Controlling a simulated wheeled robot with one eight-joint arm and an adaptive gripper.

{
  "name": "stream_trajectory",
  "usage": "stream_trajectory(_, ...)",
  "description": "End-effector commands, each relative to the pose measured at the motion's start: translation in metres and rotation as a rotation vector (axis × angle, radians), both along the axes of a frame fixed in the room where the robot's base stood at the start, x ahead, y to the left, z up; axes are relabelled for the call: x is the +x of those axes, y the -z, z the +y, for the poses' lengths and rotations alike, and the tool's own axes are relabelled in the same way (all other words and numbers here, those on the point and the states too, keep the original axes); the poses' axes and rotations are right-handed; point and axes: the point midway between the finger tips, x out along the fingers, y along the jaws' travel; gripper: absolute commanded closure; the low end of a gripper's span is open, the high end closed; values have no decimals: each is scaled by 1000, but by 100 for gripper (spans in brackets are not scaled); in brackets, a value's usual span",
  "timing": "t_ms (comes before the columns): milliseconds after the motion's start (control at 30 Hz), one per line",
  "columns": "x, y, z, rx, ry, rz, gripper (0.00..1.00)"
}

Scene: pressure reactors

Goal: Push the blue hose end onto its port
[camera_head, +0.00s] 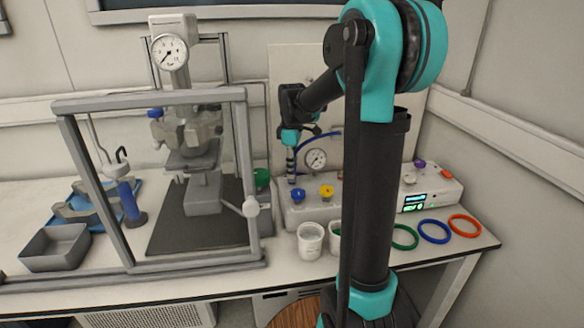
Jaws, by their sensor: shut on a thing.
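The blue hose (318,138) arcs from the right, partly behind my arm, to my gripper. My gripper (291,153) points down and is shut on the hose end (291,168), a slim upright fitting with light and dark bands. The hose end stands above the white manifold block (312,213), at its left part. A blue knob (297,194) sits on the block just below and in front of it. The port itself cannot be made out, and I cannot tell whether the hose end touches it.
A yellow knob (326,191) and a pressure gauge (316,159) are close on the right. A metal frame (243,150) around the reactor stands left. White cups (310,241) stand in front. Coloured rings (434,231) lie right, by a control box (430,190).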

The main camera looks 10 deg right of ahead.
Motion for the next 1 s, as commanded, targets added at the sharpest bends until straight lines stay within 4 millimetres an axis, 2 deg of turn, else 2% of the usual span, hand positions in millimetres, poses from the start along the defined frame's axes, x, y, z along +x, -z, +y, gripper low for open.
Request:
stream_trajectory(33,0,1,0,0,0,0,100)
stream_trajectory(67,0,1,0,0,0,0,71)
stream_trajectory(233,0,1,0,0,0,0,51)
stream_trajectory(533,0,0,0,0,0,0,51)
stream_trajectory(667,0,-10,0,0,0,0,51)
stream_trajectory(767,0,-25,0,0,0,0,51)
stream_trajectory(1000,0,-75,0,0,0,0,51)
